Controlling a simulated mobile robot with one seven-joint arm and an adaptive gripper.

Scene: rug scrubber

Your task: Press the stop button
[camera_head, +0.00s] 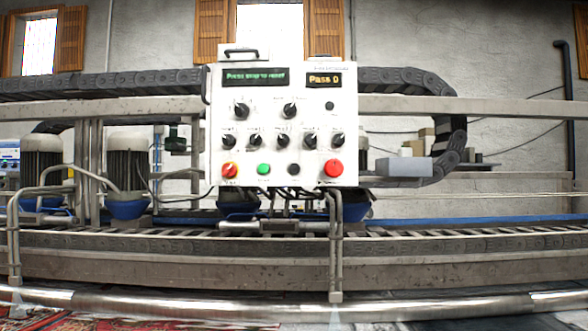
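A white control panel (217,105) faces me in the middle of the head view. A green-lettered display (256,77) appears to read "Press stop to reset". A second display (324,79) reads "Pass 0". My gripper is not in view, and nothing covers the panel's front.
Several black knobs (283,140) fill the panel's middle. A metal post (335,250) rises below it. Patterned rugs (90,322) lie at the lower left.

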